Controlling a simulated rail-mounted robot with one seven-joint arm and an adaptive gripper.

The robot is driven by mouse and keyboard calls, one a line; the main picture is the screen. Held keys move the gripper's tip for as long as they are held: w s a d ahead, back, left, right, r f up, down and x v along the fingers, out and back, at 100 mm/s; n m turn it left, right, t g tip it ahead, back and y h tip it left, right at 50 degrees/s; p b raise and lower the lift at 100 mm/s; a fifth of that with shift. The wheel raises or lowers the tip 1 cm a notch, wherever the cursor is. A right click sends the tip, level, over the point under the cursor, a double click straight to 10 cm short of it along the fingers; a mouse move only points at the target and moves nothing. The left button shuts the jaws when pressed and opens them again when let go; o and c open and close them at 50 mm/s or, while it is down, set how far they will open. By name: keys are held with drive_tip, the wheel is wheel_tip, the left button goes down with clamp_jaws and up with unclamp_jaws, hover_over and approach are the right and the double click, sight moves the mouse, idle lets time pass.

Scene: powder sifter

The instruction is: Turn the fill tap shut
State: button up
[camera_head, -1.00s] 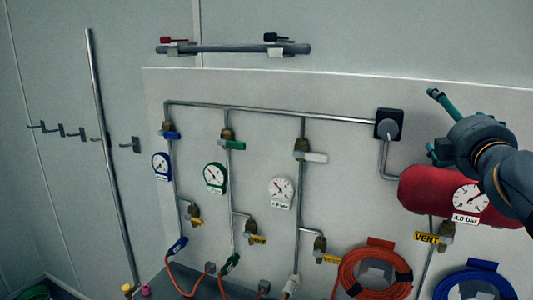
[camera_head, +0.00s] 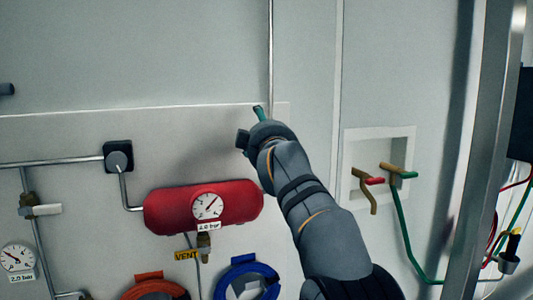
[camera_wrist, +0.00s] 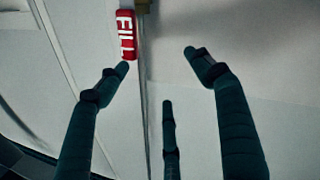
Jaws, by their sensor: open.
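The fill tap's red handle (camera_wrist: 126,36), marked FILL in white, shows at the top of the wrist view. It lies along the thin pipe (camera_wrist: 144,95), beside a partly visible brass body (camera_wrist: 142,6). My gripper (camera_wrist: 157,62) is open and empty, its three dark fingers spread. The left fingertip is at the handle's lower end; I cannot tell if they touch. The other fingers are right of the pipe. In the head view my gripper (camera_head: 250,127) is above and right of the red tank, in front of the pipe (camera_head: 270,55). The tap is hidden there.
The red tank (camera_head: 165,210) with its gauge (camera_head: 207,206) and VENT tag (camera_head: 186,255) is below left. Blue (camera_head: 248,266) and orange (camera_head: 155,287) hose coils hang lower. Right of my arm is a wall recess (camera_head: 405,140) with red and green handles, then a metal post (camera_head: 488,150).

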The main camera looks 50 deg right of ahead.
drive_tip(key=s+d+f+m+g, duration=0.1)
drive_tip(key=s+f, duration=0.1)
drive_tip(key=s+d+f+m+g+b, duration=0.1)
drive_tip(key=s+d+f+m, duration=0.1)
drive_tip(key=s, duration=0.1)
drive_tip(key=s+d+f+m+g+b, duration=0.1)
drive_tip(key=s+d+f+m, duration=0.1)
drive_tip(key=s, duration=0.1)
drive_tip(key=shift+d+f, duration=0.15)
drive_tip(key=shift+f, duration=0.15)
drive_tip(key=shift+c, duration=1.3)
drive_tip(key=s+f+m+y+b, duration=0.1)
drive_tip(key=s+a+f+y+b, duration=0.1)
drive_tip(key=shift+s+f+m+t+b, duration=0.3)
drive_tip(key=shift+s+f+m, duration=0.05)
drive_tip(key=shift+m, duration=0.05)
drive_tip(key=shift+c, duration=1)
drive_tip(key=a+r+t+y+b, duration=0.2)
drive_tip(key=a+r+t, duration=0.2)
drive_tip(key=r, duration=0.1)
drive_tip(key=p+x, duration=0.5)
drive_tip(key=x, duration=0.4)
drive_tip(key=shift+w+r+n, duration=0.3)
drive_tip(key=shift+c, duration=1.3)
clamp_jaws()
